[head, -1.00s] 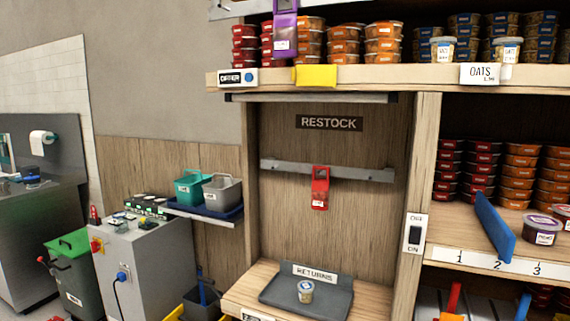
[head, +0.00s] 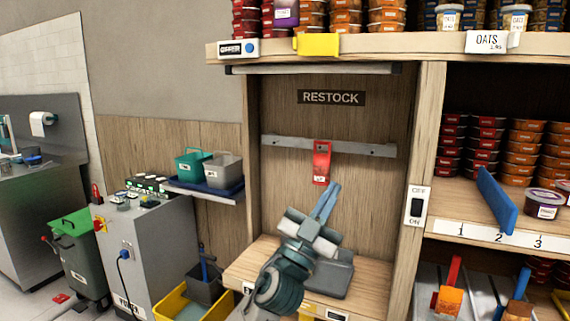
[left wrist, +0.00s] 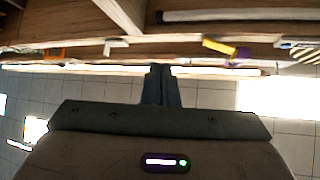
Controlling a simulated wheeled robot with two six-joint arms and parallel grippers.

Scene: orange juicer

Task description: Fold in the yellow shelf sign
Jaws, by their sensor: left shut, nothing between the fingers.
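The yellow shelf sign (head: 316,44) is on the front edge of the upper shelf, right of a small label with a blue dot. In the left wrist view the yellow sign (left wrist: 219,47) sits at a slant to the shelf edge, apart from my fingers and to their right. My left gripper (head: 329,192) is shut and empty, below the sign and in front of the restock bay's back panel. Its fingers (left wrist: 161,72) also show in the left wrist view. My right gripper is not in view.
A grey bar (head: 310,69) runs under the upper shelf. A red tag (head: 321,163) hangs from a metal rail, just above my fingertips in the picture. An OATS label (head: 486,41) is further right on the shelf edge. Stacked tubs (head: 345,18) stand above the sign.

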